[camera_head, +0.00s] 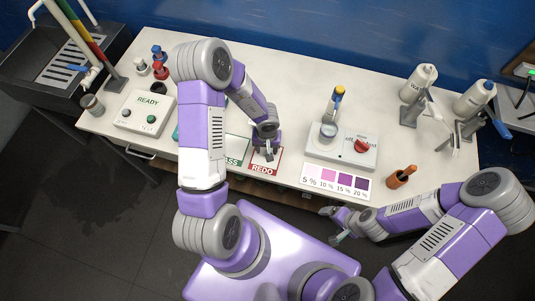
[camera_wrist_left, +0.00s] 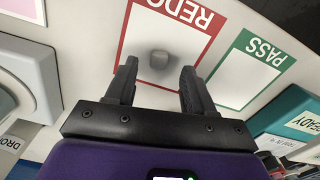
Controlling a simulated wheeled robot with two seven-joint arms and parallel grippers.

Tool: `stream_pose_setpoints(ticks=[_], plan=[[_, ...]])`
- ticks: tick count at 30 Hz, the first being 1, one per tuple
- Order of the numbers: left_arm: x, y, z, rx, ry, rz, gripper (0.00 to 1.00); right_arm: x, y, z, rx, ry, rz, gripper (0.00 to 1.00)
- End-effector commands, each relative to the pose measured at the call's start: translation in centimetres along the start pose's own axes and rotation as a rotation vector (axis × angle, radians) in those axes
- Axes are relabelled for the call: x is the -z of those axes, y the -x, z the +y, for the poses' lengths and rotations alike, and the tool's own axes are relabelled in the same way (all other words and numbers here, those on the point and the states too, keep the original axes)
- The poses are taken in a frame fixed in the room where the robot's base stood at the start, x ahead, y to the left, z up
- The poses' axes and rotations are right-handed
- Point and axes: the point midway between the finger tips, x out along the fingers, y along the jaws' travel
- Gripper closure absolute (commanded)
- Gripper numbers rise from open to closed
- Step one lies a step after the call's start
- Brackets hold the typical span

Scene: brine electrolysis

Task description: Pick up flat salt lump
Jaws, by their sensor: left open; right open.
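In the head view, my left gripper (camera_head: 267,153) hangs over the upper part of the REDO card (camera_head: 263,168), and the lump cannot be made out there. My right gripper (camera_head: 333,225) is open and empty, low in front of the table's front edge.
The green PASS card (camera_head: 233,157) lies left of the REDO card. A stirrer device (camera_head: 345,150) with a red knob and the colour scale card (camera_head: 336,181) are to the right. The READY box (camera_head: 144,113) stands at left. Bottles (camera_head: 418,83) stand at back right.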

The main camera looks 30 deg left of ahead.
Motion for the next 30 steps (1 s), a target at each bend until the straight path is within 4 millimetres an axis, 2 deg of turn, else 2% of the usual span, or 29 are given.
stream_pose_setpoints(ticks=[1, 4, 13, 24, 30], plan=[[-0.1, -1.2, 0.2, 0.001, -0.003, 0.0, 0.47, 0.1, -0.8, 0.3, 0.0, 0.0, 0.0, 0.09], [-0.1, -2.3, 0.1, 0.0, -0.002, 0.0, 0.47, 0.1, -1.2, 0.5, 0.0, 0.0, 0.001, 0.09], [-0.1, -2.6, 0.1, 0.0, 0.0, 0.0, 0.47, 0.1, -1.2, 0.5, 0.0, 0.0, 0.001, 0.09], [-0.1, -2.6, 0.1, 0.0, 0.0, 0.0, 1.0, 0.1, -1.2, 0.4, 0.0, 0.0, 0.001, 0.09], [-0.1, -2.6, 0.1, 0.0, 0.0, 0.0, 1.0, 0.1, -1.2, 0.5, 0.0, 0.0, 0.001, 0.09]])
